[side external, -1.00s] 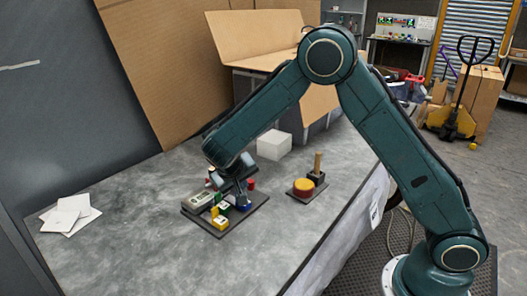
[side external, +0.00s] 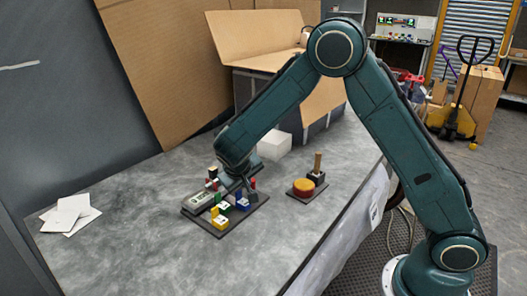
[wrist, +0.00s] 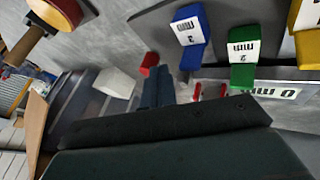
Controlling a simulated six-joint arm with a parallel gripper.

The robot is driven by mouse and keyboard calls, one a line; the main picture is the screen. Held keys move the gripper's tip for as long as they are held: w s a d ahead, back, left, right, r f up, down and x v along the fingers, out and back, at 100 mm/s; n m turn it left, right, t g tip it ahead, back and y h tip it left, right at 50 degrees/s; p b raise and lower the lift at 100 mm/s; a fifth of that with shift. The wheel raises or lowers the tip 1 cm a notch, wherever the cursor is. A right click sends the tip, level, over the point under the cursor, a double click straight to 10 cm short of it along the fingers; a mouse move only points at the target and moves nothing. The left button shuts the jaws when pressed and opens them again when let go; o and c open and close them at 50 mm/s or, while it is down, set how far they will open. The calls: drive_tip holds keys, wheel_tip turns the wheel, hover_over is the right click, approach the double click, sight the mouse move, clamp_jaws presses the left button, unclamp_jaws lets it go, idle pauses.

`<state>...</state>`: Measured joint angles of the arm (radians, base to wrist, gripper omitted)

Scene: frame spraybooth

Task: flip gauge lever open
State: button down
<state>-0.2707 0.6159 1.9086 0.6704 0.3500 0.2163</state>
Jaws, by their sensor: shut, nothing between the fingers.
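The gauge is a dark base plate (side external: 222,233) with a pale grey readout block (side external: 197,200) at its left. Yellow (side external: 221,222), green (side external: 223,208) and blue (side external: 242,204) labelled blocks stand along its front side. The blue (wrist: 190,32) and green (wrist: 240,60) ones also show in the wrist view. A red-topped part (wrist: 149,62) shows just beyond my fingers. My gripper (side external: 250,190) is shut and empty, low over the plate's right rear part. Arm and gripper cover part of the gauge. I cannot tell clearly which part is the lever or its position.
A small dark stand with a round red-yellow piece (side external: 303,187) and a wooden handle (side external: 318,162) is to the right. White sheets (side external: 70,213) lie at left. The front-left bench is clear.

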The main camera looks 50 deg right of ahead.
drive_tip(key=d+n, duration=0.1)
drive_tip(key=d+n+t+y, duration=0.1)
drive_tip(key=shift+s+d+n, duration=0.15)
drive_tip(key=shift+s+n, duration=0.15)
drive_tip(key=d+n+t+y, duration=0.1)
drive_tip(key=d+n, duration=0.2)
drive_tip(key=shift+w+n+t+y, duration=0.15)
drive_tip(key=shift+n+t+y, duration=0.15)
drive_tip(key=shift+t+y, duration=0.1)
drive_tip(key=shift+w+d+n+t+y, duration=0.3)
drive_tip(key=shift+d+n+y, duration=0.2)
drive_tip(key=shift+d+n, duration=0.4)
drive_tip(key=shift+w+d, duration=0.65)
drive_tip(key=shift+d, duration=0.2)
drive_tip(key=shift+r, duration=0.15)
drive_tip(key=d+v, duration=0.2)
drive_tip(key=v, duration=0.7)
drive_tip(key=shift+s+a+r, duration=0.25)
drive_tip(key=shift+s+a, duration=0.15)
drive_tip(key=shift+s, duration=0.05)
